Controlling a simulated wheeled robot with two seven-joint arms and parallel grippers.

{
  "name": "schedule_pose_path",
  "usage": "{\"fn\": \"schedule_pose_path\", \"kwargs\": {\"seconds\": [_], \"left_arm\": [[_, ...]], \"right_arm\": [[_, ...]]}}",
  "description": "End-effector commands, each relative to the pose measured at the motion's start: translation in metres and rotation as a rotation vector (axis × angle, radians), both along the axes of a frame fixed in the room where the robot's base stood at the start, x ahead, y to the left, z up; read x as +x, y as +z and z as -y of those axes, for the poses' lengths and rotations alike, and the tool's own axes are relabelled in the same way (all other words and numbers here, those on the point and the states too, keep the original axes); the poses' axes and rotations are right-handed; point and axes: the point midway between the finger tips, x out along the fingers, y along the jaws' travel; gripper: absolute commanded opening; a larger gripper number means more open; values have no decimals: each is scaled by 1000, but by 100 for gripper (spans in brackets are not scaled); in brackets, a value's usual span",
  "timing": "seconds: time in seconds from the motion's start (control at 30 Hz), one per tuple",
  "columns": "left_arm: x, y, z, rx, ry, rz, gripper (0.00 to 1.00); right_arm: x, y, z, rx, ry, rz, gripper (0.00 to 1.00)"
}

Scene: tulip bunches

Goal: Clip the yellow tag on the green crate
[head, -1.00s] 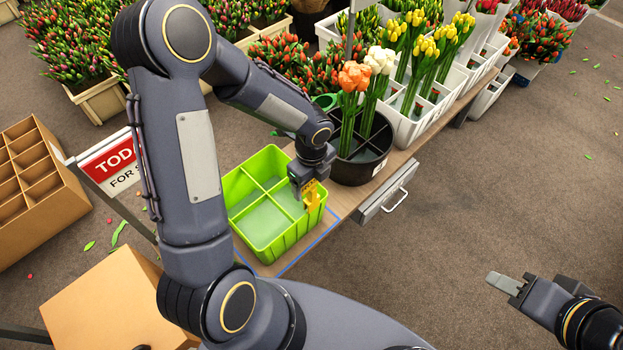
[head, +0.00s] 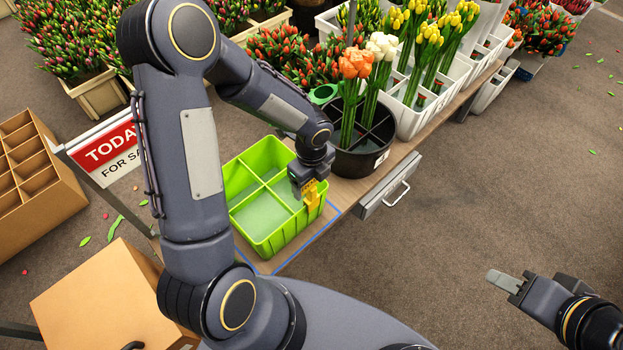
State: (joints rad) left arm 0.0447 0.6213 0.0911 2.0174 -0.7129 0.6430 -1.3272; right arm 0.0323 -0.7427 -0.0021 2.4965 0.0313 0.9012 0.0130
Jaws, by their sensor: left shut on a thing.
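The green crate (head: 268,243) stands on the table end, divided inside into compartments. My left gripper (head: 309,187) is over the crate's right rim, shut on the yellow tag (head: 313,199). The tag hangs upright at the rim, its lower part against or just before the outer right wall. I cannot tell whether it grips the rim. The gripper hides the tag's top.
A black divided bucket (head: 358,161) with orange and white tulips stands right behind the crate. White crates (head: 408,120) of yellow tulips follow along the table. A drawer with a handle (head: 385,190) juts from the table's side. A cardboard box (head: 105,300) is at the lower left.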

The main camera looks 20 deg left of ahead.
Motion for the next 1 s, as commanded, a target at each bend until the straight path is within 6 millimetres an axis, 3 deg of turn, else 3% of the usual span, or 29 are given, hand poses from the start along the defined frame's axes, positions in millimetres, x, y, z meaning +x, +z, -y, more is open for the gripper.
{"fn": "schedule_pose_path", "kwargs": {"seconds": [0.27,0.3,0.47,0.77,1.0], "left_arm": [[0,-1,0,0,0,0,43],[0,0,0,0,0,0,79],[0,0,0,0,0,0,100],[1,6,0,-1,2,3,100],[1,45,0,0,2,4,100]], "right_arm": [[0,0,0,0,0,0,36],[0,0,0,0,0,0,36],[0,0,0,0,0,0,36],[0,1,0,0,0,0,36],[0,9,0,0,0,0,36]]}}
